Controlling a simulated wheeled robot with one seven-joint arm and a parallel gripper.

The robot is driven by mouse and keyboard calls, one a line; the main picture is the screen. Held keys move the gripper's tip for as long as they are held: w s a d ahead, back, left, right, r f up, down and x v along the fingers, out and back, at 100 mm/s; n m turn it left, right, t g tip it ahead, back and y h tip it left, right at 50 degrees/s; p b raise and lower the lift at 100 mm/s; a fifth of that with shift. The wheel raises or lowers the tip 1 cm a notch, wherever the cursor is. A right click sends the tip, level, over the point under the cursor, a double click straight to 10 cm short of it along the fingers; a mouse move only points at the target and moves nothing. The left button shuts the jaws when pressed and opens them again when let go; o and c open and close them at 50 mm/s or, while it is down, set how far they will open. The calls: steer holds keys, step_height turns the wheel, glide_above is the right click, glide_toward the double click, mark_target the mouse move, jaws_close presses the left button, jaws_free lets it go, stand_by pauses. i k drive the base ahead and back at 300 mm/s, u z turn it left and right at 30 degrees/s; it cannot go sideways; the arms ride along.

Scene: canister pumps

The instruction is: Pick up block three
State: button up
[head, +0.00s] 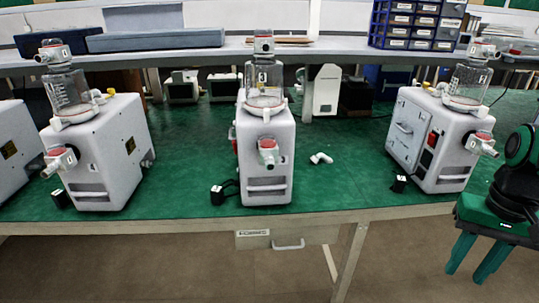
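Several small black blocks sit on the green bench top near its front edge. One black block (217,195) with a pale mark stands left of the middle pump. Another black block (399,183) stands by the right pump, and a third dark block (60,198) stands by the left pump. The marks are too small to read, so I cannot tell which is block three. My gripper (468,274) is at the lower right, in front of the bench edge. Its two green fingers point down and are apart, with nothing visible between them.
White canister pumps stand on the bench: a left pump (97,150), a middle pump (265,150) and a right pump (440,135). A small white fitting (320,158) lies between the middle and right pumps. The green top (345,185) around it is mostly clear. A shelf (215,58) runs behind.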

mark_target(268, 150)
steer(key=z, duration=1.55)
steer(key=k, duration=1.55)
steer(key=u, duration=0.6)
steer(key=i, duration=1)
steer(key=z, duration=0.1)
